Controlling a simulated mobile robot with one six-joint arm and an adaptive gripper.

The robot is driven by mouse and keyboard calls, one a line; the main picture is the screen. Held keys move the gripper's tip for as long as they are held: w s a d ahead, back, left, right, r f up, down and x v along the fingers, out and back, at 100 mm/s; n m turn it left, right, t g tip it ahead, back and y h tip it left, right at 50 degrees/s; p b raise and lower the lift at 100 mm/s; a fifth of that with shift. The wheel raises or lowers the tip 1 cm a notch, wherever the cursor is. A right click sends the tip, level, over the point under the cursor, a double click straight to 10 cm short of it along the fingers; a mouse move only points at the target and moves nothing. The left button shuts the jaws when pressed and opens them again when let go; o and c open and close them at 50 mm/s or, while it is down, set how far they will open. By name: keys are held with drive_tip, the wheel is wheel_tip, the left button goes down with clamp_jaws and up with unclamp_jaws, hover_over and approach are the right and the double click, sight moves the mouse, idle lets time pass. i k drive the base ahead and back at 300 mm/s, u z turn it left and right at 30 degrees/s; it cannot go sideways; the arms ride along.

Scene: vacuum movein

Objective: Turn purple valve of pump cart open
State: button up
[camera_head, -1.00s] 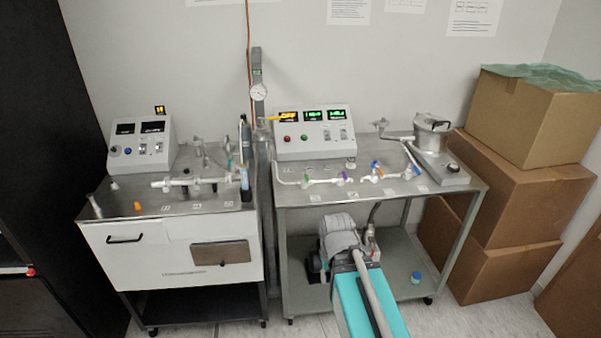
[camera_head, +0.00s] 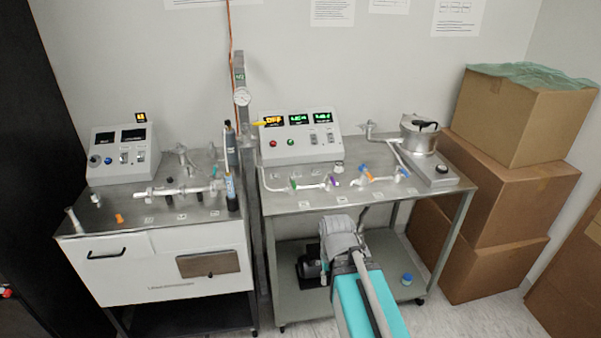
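The pump cart (camera_head: 280,206) stands at centre right, a grey metal cart with a top and a lower shelf. A thin white pipe with small coloured valves runs along its top. The purple valve (camera_head: 334,181) is a small handle on that pipe, between the green valve (camera_head: 293,184) and the orange and blue valves (camera_head: 365,171). The handle is too small to tell its angle. My teal and grey arm (camera_head: 358,300) reaches up from the bottom, in front of the cart and below the valve in the picture. My gripper's fingers cannot be seen.
A control box (camera_head: 300,138) with lit displays stands at the cart's back, and a metal pot (camera_head: 419,136) at its right. A white-drawered cart (camera_head: 160,265) stands close on the left. Cardboard boxes (camera_head: 510,190) stack at the right. A dark pump (camera_head: 311,265) sits on the lower shelf.

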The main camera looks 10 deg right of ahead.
sight(329, 174)
drive_tip(key=z, duration=0.05)
drive_tip(key=i, duration=0.85)
drive_tip(key=u, duration=0.1)
